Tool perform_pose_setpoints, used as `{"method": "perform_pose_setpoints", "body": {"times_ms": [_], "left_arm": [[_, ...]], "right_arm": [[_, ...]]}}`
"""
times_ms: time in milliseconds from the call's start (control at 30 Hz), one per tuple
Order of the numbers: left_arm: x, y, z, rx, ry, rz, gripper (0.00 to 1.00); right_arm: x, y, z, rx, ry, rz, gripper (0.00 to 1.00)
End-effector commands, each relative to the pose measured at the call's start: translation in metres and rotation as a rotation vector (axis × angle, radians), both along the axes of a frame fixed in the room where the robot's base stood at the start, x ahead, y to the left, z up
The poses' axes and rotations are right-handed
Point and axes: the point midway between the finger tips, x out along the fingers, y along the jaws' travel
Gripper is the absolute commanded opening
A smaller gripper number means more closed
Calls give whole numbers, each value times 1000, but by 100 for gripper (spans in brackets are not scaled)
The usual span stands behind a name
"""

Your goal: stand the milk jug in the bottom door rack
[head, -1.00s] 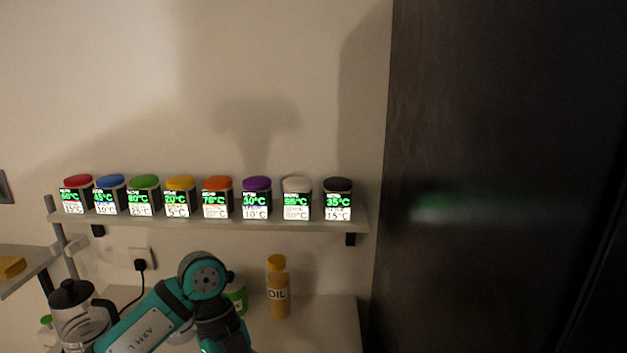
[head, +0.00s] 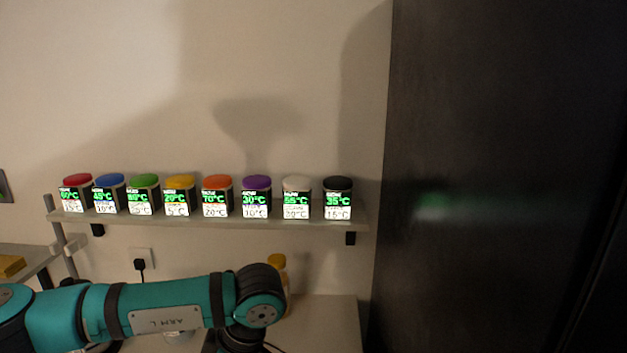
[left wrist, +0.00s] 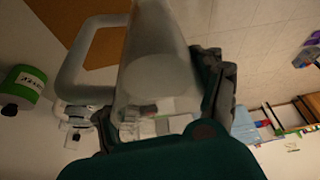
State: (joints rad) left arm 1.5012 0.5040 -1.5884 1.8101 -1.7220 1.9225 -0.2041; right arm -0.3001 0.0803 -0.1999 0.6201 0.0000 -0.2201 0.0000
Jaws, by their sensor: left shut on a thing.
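The milk jug (left wrist: 150,65) shows in the left wrist view as a pale, translucent body with a looped handle on its left side. My left gripper (left wrist: 157,98) is shut on it, with dark fingers on both sides of the body. In the head view my left arm crosses the bottom, and its gripper and the jug are out of sight. No door rack can be made out in either view. My right gripper is not in view.
A wall shelf (head: 205,221) carries several spice dispensers with coloured lids. Below it, an oil bottle (head: 277,262) stands on the counter (head: 325,315), partly behind my arm. A tall dark panel (head: 490,120) fills the right side. A green container (left wrist: 25,85) shows in the left wrist view.

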Motion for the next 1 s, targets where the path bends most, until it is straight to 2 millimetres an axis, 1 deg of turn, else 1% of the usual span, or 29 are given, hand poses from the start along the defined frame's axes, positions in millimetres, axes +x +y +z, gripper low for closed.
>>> {"method": "perform_pose_setpoints", "body": {"times_ms": [33, 100, 200, 400, 800, 900, 1000], "left_arm": [[0, 3, 2, 0, -5, -113, 8], [-1, 6, 0, -4, 0, -266, 8], [-2, 10, 0, -6, 1, -471, 8], [-2, 18, 2, -6, 0, -818, 8], [-2, 33, 6, 1, -1, -1389, 8], [-2, 35, 6, -1, 1, -1501, 8], [-2, 36, 7, 1, -1, -1578, 8]], "right_arm": [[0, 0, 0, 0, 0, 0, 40], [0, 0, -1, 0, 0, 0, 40], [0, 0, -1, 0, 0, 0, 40], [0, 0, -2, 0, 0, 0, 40], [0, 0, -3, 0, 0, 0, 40], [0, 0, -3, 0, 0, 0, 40], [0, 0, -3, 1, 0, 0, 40]]}}
